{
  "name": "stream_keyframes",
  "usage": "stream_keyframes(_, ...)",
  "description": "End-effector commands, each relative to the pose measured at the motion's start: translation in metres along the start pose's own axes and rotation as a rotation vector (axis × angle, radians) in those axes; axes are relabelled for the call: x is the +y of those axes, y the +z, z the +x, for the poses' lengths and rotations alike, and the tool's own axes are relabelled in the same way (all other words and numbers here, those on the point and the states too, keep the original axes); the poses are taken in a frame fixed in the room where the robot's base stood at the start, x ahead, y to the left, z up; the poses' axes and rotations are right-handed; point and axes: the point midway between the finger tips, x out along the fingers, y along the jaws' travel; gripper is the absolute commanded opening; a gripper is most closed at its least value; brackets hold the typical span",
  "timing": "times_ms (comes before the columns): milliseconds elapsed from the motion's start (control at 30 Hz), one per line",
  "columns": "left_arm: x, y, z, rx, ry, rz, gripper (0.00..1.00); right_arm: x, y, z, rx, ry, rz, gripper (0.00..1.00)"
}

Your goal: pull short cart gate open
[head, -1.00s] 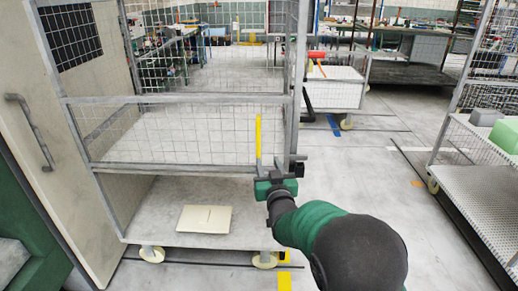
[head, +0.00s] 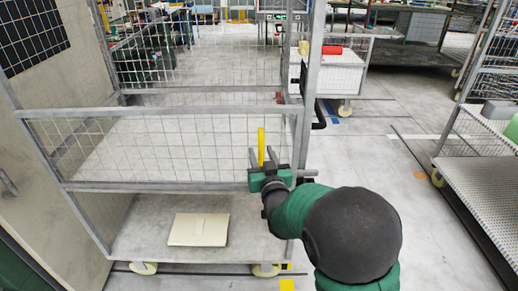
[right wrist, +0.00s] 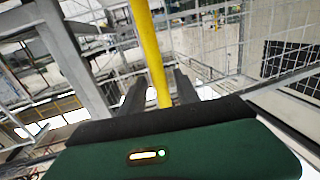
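The cart (head: 309,85) is a grey metal frame with mesh sides in front of me. Its short gate is the low mesh panel across the front, with a grey top rail (head: 150,111); it looks closed. An upright yellow handle (head: 261,140) is at the gate's right end, and it also shows in the right wrist view (right wrist: 150,50). My right gripper (head: 263,157) is at the lower part of the handle. Its two dark fingers (right wrist: 160,95) stand apart with the yellow bar between them, and gaps show on both sides. My left gripper is not in view.
A flat beige box (head: 199,229) lies on the cart's lower shelf. A pale wall or door panel stands close on the left. Another mesh cart (head: 480,165) stands on the right. Grey floor is free between the two carts.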

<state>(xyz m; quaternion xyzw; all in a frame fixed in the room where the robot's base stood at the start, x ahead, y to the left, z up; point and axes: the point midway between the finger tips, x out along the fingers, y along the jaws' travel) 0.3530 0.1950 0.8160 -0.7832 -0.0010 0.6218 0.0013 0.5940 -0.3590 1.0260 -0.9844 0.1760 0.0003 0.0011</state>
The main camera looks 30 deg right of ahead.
Motion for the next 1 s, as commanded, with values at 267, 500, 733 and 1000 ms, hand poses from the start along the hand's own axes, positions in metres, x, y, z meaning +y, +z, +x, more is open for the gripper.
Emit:
stream_keyframes(267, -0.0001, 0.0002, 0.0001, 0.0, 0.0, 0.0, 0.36, 0.0002, 0.0015, 0.0027, -0.002, 0.0, 0.001, 0.18)
stream_keyframes(500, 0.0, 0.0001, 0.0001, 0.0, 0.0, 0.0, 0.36, -0.0003, 0.0017, 0.0026, -0.003, -0.001, 0.0, 0.0)
stream_keyframes(733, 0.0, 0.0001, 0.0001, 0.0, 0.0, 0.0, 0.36, 0.0002, 0.0021, 0.0027, -0.004, 0.0, 0.0, 0.0)
stream_keyframes(1000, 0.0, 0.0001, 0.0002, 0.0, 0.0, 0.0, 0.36, 0.0001, 0.0023, 0.0025, -0.004, 0.0, 0.0, 0.0)
